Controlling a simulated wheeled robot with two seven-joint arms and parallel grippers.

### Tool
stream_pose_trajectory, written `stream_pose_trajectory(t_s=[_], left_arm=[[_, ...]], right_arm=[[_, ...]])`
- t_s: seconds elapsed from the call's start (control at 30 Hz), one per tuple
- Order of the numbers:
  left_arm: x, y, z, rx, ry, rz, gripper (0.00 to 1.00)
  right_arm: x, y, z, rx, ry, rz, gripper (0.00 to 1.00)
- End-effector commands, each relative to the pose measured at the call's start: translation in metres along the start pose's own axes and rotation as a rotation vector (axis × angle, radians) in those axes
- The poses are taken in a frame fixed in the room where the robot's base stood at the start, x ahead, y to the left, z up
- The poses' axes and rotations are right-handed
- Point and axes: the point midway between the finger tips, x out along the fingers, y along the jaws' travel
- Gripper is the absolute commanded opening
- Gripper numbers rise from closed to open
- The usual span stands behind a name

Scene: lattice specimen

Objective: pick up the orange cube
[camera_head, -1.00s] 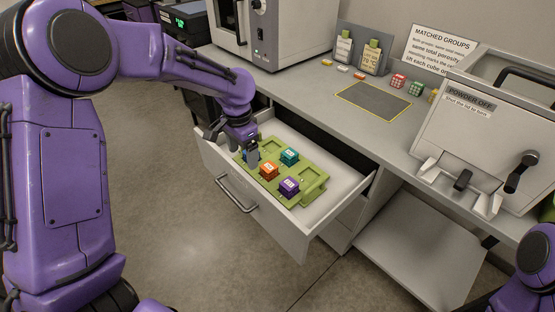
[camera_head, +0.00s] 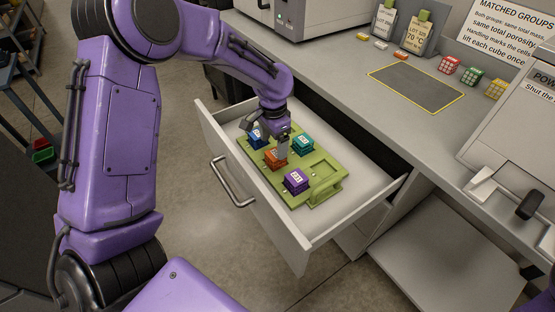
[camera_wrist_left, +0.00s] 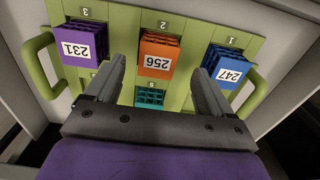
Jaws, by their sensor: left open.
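The orange cube (camera_head: 275,159) sits in a green tray (camera_head: 322,172) inside the open drawer. In the left wrist view the orange cube (camera_wrist_left: 159,53) carries an upside-down label reading 256 and lies beyond my fingertips, between their lines. My left gripper (camera_head: 282,146) is open and empty, above the tray close to the orange cube and partly in front of it. It also shows in the left wrist view (camera_wrist_left: 160,75), with its two fingers apart. I see no contact with the cube. My right gripper is out of view.
A blue cube (camera_head: 257,138), a teal cube (camera_head: 302,145) and a purple cube (camera_head: 295,181) share the tray. The drawer front (camera_head: 250,186) and its walls surround it. On the counter are a grey mat (camera_head: 417,88) and several lattice cubes.

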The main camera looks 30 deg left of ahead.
Motion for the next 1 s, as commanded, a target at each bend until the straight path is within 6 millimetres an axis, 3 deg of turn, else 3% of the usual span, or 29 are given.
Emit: stream_pose_trajectory(t_s=[0.33,0.6,0.8,1.0], left_arm=[[0.053,0.003,-0.006,0.002,0.000,0.001,0.83],[0.058,0.004,-0.008,0.004,0.002,-0.001,0.83],[0.058,0.004,-0.007,0.004,0.001,-0.001,0.27],[0.058,0.003,-0.007,0.004,0.001,-0.001,0.27]], right_arm=[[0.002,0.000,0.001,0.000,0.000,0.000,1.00],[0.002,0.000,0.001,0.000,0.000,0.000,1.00],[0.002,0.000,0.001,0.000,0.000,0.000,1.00],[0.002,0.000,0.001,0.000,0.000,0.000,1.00]])
